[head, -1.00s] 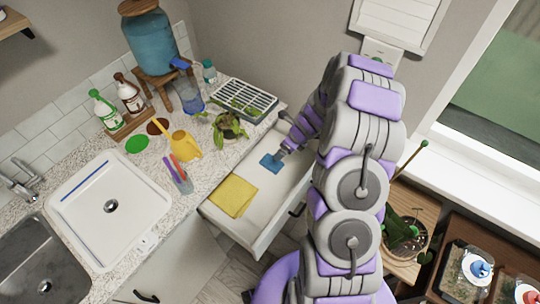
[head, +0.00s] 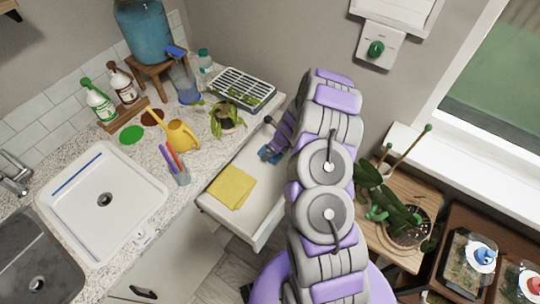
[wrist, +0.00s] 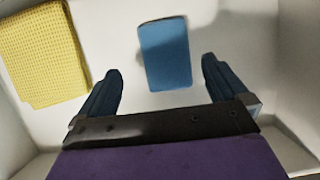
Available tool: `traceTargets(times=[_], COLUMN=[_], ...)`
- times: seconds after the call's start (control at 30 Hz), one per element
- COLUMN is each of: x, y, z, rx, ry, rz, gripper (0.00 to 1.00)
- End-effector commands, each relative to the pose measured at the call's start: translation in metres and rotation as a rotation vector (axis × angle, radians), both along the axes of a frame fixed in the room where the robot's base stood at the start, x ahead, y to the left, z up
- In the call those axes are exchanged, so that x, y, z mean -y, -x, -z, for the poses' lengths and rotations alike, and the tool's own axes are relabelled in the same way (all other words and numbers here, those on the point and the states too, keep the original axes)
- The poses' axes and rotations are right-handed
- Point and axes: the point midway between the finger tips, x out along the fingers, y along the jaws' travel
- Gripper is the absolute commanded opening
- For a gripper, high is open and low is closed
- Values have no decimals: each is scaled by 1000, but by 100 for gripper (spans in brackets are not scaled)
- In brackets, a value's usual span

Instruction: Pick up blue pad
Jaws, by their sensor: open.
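The blue pad (wrist: 165,53) lies flat on the white floor of the open drawer (head: 247,229). In the wrist view it is upper middle, ahead of and between my two fingers. My gripper (wrist: 161,82) is open and empty, with dark fingers to the left and right of the pad's near end. In the head view my gripper (head: 270,155) reaches down into the drawer's far part, and my arm and gripper hide most of the pad there.
A yellow cloth (head: 231,186) lies in the same drawer, left of the pad; it also shows in the wrist view (wrist: 42,52). Drawer walls surround both. The counter above holds a yellow watering can (head: 180,134), a potted plant (head: 228,120) and a cup of pens (head: 179,174).

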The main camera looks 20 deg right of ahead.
Motion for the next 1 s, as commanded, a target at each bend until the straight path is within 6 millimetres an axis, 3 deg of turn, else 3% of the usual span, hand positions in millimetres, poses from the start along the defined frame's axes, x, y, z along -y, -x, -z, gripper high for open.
traceTargets(times=[0.33,0.83,1.0], x=[1,-2,-1], y=[-16,-17,-17], z=[45,46,46], rx=[-1,-1,-1], ry=[-5,-2,-4], rz=[-1,-1,-1], gripper=[100,100,86])
